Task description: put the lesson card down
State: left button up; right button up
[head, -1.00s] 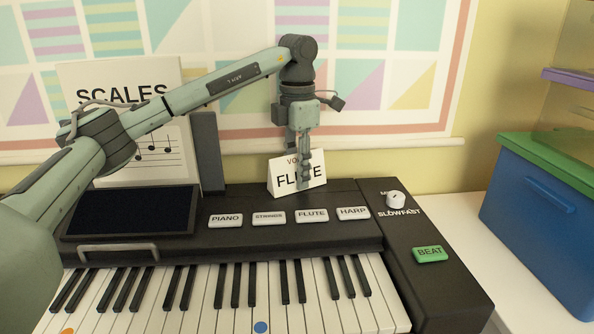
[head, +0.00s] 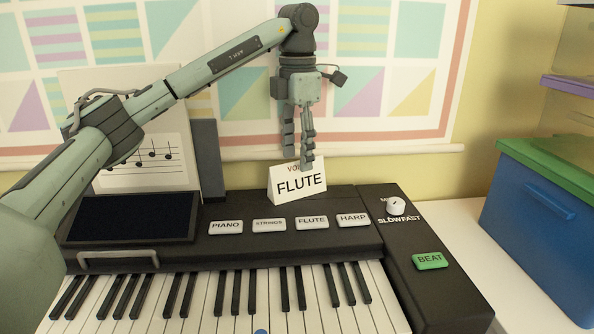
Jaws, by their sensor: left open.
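The gripper holds nothing. My right gripper is not in view.
A sheet of music (head: 147,150) stands at the back left, partly behind my left arm. A dark upright panel (head: 207,160) stands left of the card. A blue box with a green lid (head: 540,215) stands at the right. The white table (head: 455,225) between is clear.

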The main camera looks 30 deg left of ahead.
aim_at(297, 162)
pick_arm(q)
notch_tip(297, 162, up, 5)
jog(key=shift+r+p, duration=0.1)
jog(key=shift+p, duration=0.7)
jog(key=shift+r, duration=0.4)
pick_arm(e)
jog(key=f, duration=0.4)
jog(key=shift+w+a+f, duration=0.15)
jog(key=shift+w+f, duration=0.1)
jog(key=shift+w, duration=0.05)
